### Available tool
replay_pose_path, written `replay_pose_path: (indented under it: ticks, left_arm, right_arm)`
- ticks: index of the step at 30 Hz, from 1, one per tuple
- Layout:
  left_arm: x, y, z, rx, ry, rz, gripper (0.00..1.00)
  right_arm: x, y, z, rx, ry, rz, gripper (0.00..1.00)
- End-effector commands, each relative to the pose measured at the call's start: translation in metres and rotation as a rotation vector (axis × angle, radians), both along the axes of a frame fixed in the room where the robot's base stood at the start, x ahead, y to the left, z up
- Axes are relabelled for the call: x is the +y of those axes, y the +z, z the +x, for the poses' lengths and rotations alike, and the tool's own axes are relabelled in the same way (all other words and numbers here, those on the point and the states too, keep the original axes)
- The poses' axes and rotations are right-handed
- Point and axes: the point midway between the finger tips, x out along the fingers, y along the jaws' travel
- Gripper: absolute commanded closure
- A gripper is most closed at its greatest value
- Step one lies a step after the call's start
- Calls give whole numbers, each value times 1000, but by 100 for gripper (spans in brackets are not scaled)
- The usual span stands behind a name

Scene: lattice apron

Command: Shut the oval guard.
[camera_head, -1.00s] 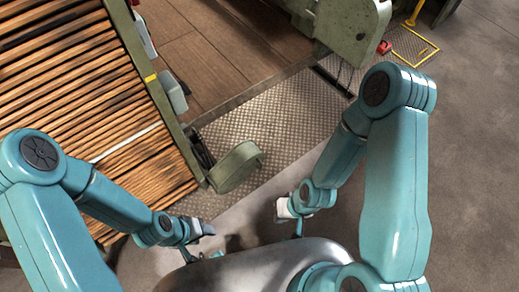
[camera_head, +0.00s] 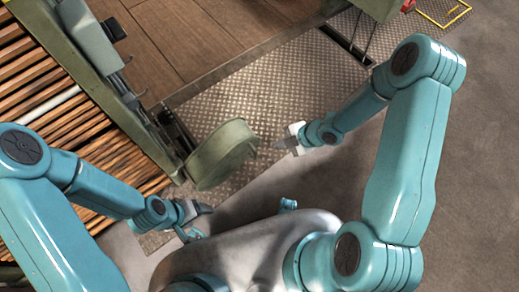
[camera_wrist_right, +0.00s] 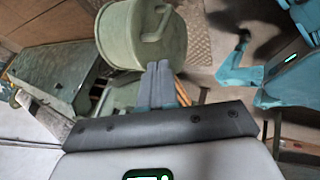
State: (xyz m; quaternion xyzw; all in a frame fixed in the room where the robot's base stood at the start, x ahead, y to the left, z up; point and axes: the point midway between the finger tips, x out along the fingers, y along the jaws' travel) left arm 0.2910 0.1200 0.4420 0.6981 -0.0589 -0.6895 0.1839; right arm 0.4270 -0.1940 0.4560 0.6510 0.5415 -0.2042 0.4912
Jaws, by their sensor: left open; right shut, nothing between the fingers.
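The oval guard (camera_head: 222,155) is a worn green, rounded cover at the end of the slatted machine's green side frame. It stands out from the frame over the metal tread plate. In the right wrist view the guard (camera_wrist_right: 130,35) fills the top middle and shows a small handle on its face. My right gripper (camera_head: 278,144) is shut and empty, just right of the guard with a small gap in the head view. Its closed fingers (camera_wrist_right: 161,82) point toward the guard's lower edge. My left gripper (camera_head: 198,218) is open and empty, below the guard.
The slatted bed (camera_head: 75,125) lies at the left with its green side frame (camera_head: 110,85). The tread plate (camera_head: 270,95) and grey floor (camera_head: 455,190) are open. A red object (camera_head: 408,5) and yellow floor marking (camera_head: 440,12) are at the top right.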

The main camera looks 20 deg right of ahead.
Motion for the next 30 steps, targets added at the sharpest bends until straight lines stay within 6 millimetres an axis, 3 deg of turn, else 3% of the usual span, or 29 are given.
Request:
replay_pose_path:
  ticks: [6,17,21,30]
  left_arm:
    - [0,-16,0,0,0,0,27]
    - [0,-42,0,1,0,0,27]
    - [0,-37,0,1,0,0,27]
    - [0,-36,0,0,0,0,27]
  right_arm:
    - [16,-26,1,-7,18,-4,100]
    - [56,-86,25,-7,20,-5,100]
    - [61,-79,50,-12,20,-7,100]
    - [65,-79,66,-7,18,-6,100]
